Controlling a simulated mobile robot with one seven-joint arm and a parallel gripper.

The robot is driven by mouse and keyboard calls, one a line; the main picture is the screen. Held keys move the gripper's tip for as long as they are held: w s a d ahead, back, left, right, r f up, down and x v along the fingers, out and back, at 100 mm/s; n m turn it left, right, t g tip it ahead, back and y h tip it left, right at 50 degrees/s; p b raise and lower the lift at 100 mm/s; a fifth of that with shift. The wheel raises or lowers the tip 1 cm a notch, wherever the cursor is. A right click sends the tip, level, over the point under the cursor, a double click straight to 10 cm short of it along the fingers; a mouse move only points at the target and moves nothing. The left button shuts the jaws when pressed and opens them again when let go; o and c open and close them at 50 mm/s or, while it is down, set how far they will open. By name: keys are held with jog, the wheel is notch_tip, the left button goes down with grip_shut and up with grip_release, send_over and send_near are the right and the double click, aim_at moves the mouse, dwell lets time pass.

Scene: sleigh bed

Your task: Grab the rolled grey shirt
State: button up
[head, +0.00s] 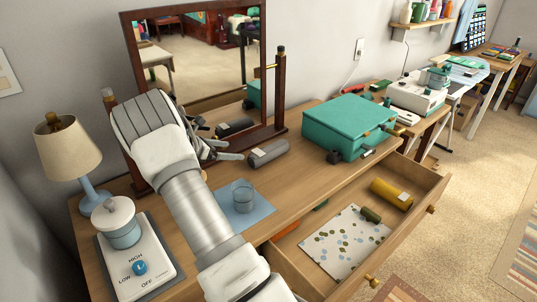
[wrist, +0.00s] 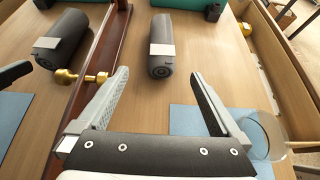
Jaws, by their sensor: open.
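The rolled grey shirt (head: 268,153) lies on the wooden dresser top in front of the mirror, with a pale band or label around it. In the wrist view the roll (wrist: 161,58) lies lengthwise ahead, its near spiral end in line with the gap between the fingers. My gripper (head: 232,151) is open and empty, just left of the roll in the head view. In the wrist view both fingers (wrist: 160,76) stand apart on either side of the roll's near end. I cannot tell whether they touch it or how high they are.
The mirror (head: 195,50) and its post with brass knob (wrist: 95,77) stand close left; it reflects the roll. A glass (head: 242,195) stands on a blue mat (head: 262,212). A teal box (head: 345,125) is right. The open drawer (head: 415,190) holds a yellow roll (head: 391,194).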

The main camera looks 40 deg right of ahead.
aim_at(256, 153)
jog(key=x, duration=1.2)
jog(key=shift+s+f, duration=0.1)
jog(key=shift+x, duration=2.7)
jog(key=shift+s, duration=0.15)
jog(key=c, duration=1.5)
